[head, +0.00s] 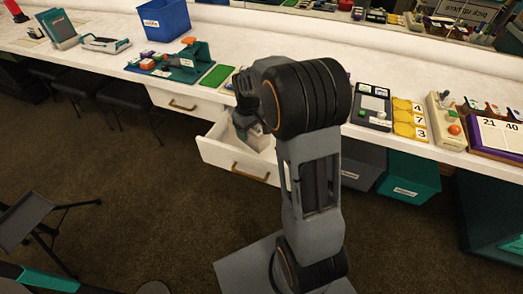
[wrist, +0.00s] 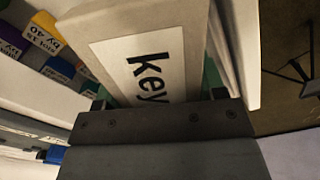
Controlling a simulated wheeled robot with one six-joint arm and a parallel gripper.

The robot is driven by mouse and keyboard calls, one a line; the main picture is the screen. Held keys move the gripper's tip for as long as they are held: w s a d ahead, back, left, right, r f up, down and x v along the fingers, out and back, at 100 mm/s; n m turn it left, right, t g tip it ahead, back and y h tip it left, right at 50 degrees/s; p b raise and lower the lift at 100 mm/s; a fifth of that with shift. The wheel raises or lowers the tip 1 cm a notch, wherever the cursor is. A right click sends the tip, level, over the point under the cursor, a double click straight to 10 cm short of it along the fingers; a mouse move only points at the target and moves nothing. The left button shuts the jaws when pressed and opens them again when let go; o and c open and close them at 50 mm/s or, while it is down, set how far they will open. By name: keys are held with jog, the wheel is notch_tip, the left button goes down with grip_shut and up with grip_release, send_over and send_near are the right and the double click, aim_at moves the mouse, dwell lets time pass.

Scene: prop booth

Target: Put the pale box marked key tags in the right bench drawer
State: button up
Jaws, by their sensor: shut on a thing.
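The pale box with a white label reading "Key" (wrist: 125,45) fills the middle of the wrist view. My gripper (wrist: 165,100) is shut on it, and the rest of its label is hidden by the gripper. In the head view my gripper (head: 244,128) is low at the opening of the pulled-out right bench drawer (head: 233,158). The drawer's pale front wall (wrist: 243,45) stands just right of the box in the wrist view. Whether the box touches the drawer floor cannot be told. My arm hides part of the drawer.
The left drawer (head: 186,103) is shut. The white bench top (head: 105,62) holds a blue bin (head: 165,20), a green mat (head: 217,76) and several game props. Grey and teal bins (head: 408,178) stand under the bench at right. Small labelled boxes (wrist: 45,37) show at left in the wrist view.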

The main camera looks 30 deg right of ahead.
aim_at(262, 149)
jog(key=s+d+f, duration=0.1)
jog(key=d+f, duration=0.1)
jog(key=f, duration=0.1)
jog(key=s+d+f+b, duration=0.1)
jog(key=f, duration=0.1)
jog(key=shift+s+f, duration=0.1)
jog(key=shift+s, duration=0.25)
jog(key=shift+s+d+f+b, duration=0.1)
jog(key=shift+f+b, duration=0.3)
jog(key=shift+f, duration=1.25)
jog(key=shift+f, duration=0.2)
jog(key=o, duration=1.2)
